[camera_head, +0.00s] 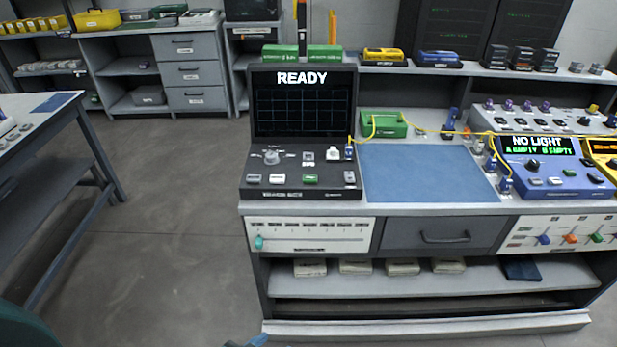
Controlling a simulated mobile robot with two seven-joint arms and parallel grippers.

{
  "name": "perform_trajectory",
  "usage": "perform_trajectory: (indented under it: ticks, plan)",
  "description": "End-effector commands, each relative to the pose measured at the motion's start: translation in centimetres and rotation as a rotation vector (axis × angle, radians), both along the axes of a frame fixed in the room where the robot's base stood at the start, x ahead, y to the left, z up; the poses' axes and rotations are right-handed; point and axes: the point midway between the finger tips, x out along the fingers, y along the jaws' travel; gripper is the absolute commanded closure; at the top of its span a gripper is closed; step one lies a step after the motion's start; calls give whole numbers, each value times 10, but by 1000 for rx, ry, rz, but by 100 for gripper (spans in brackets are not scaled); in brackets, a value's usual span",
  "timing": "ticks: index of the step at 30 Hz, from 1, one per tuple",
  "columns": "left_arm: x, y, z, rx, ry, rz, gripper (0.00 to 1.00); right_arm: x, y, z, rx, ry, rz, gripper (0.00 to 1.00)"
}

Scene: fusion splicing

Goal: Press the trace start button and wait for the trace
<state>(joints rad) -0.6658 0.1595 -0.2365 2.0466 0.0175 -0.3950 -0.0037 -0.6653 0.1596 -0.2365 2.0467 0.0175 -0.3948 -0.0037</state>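The black trace instrument (301,190) stands at the left end of the workbench. Its raised screen (303,108) reads READY over an empty grid with no trace line. On its sloped panel are a knob (271,156), white buttons (277,180) and one green button (311,179). The labels are too small to read, so I cannot confirm which button starts the trace. A yellow fibre runs from its right side to a green box (384,124). Neither gripper shows clearly; only a dark teal shape at bottom left and a small blue sliver at the bottom edge appear.
A blue mat (428,172) lies clear right of the instrument. Below are a drawer (440,234) and a shelf with pale packs (356,266). The floor (180,230) before the bench's left end is free.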

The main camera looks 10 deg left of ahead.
Motion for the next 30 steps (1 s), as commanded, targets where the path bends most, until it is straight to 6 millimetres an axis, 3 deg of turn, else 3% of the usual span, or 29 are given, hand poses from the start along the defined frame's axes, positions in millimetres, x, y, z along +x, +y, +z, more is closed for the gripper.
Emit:
perform_trajectory:
  ticks: [15, 30]
  plan:
    - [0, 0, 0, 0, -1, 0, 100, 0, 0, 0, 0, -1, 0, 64]
    - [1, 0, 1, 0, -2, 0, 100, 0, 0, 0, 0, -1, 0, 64]
